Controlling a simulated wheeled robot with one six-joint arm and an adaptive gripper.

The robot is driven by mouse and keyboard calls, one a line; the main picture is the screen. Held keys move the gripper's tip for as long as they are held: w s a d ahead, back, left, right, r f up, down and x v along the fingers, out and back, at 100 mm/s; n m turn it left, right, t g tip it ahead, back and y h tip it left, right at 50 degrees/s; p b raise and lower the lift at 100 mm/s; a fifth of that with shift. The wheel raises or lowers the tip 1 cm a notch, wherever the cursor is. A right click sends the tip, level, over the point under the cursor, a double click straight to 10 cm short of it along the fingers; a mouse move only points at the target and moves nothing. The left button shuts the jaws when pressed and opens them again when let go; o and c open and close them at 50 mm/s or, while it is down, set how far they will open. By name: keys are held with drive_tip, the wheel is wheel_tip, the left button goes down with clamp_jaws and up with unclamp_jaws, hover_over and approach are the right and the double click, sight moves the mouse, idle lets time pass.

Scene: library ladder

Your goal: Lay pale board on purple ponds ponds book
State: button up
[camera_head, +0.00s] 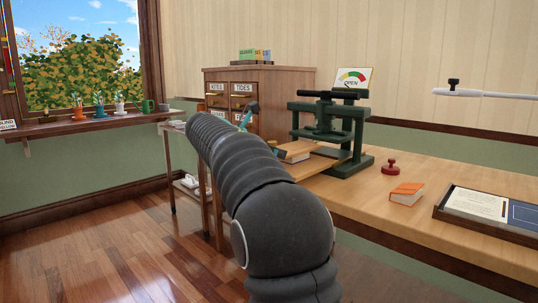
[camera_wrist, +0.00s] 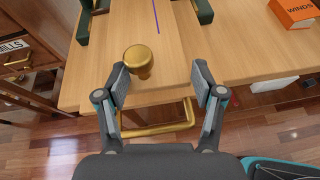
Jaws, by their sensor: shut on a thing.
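In the wrist view my gripper (camera_wrist: 163,84) has its two fingers apart, one on each side of a pale wooden board (camera_wrist: 165,72). It is shut on the board, though the contact is hard to see. A round brass knob (camera_wrist: 138,62) shows near the left finger. A thin purple line (camera_wrist: 156,16) shows beyond it; I cannot tell whether it belongs to the purple book. No purple ponds book can be clearly made out. In the head view my arm hides most of the gripper.
A green press (camera_head: 343,130) stands on the bench (camera_head: 440,180), with a book (camera_head: 295,151) beside it. A red stamp (camera_head: 391,167), an orange book (camera_head: 406,194) and a dark tray (camera_head: 450,214) lie to the right. A brass handle (camera_wrist: 185,124) shows below the bench edge.

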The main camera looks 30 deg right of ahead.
drive_tip(key=shift+f, duration=0.1)
drive_tip(key=o, duration=1.3)
drive_tip(key=shift+c, duration=0.2)
